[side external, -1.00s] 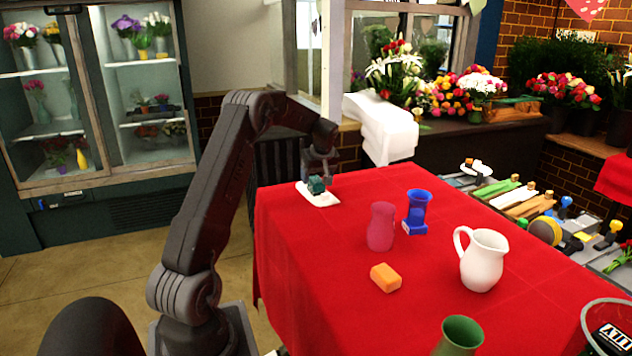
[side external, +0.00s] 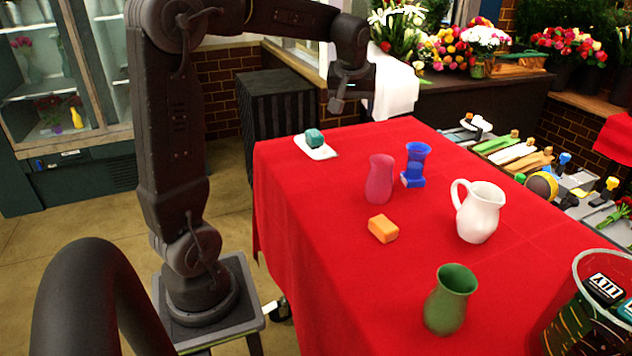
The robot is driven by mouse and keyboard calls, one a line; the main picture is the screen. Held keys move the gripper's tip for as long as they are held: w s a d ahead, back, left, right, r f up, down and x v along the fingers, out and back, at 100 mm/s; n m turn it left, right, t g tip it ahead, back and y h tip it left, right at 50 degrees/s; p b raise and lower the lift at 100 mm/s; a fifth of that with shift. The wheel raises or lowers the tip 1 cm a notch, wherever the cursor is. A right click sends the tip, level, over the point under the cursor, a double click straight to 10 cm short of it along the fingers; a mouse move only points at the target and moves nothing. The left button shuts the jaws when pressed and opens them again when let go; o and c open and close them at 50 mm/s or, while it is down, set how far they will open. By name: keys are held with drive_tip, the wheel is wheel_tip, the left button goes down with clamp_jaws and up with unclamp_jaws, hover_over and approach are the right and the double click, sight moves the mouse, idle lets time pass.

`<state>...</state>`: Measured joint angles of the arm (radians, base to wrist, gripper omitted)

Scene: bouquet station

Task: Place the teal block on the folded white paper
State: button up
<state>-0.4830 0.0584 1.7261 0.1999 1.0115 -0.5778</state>
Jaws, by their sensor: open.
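The teal block (side external: 314,138) rests on the folded white paper (side external: 325,153), near the far left corner of the red-covered table. A bare strip of the paper shows in front of the block. My gripper (side external: 338,106) is open and empty. It hangs above the table, up and to the right of the block and apart from it. The fingers are small and dark in this view.
On the red cloth (side external: 330,230) stand a pink vase (side external: 380,180), a blue vase (side external: 417,152) with a blue block (side external: 412,180) by it, an orange block (side external: 383,229), a white pitcher (side external: 479,212) and a green vase (side external: 451,300). The cloth's left front is clear.

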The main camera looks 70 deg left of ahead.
drive_tip(key=s+d+f+m+t+h, duration=0.1)
drive_tip(key=s+d+f+m, duration=0.1)
drive_tip(key=s+d+m, duration=0.3)
drive_tip(key=s+d+f+m+t+h, duration=0.1)
drive_tip(key=s+d+m, duration=0.5)
drive_tip(key=s+d, duration=0.7)
drive_tip(key=d+t+h, duration=0.1)
drive_tip(key=d, duration=0.4)
drive_tip(key=shift+f+h, duration=0.3)
drive_tip(key=shift+f, duration=0.05)
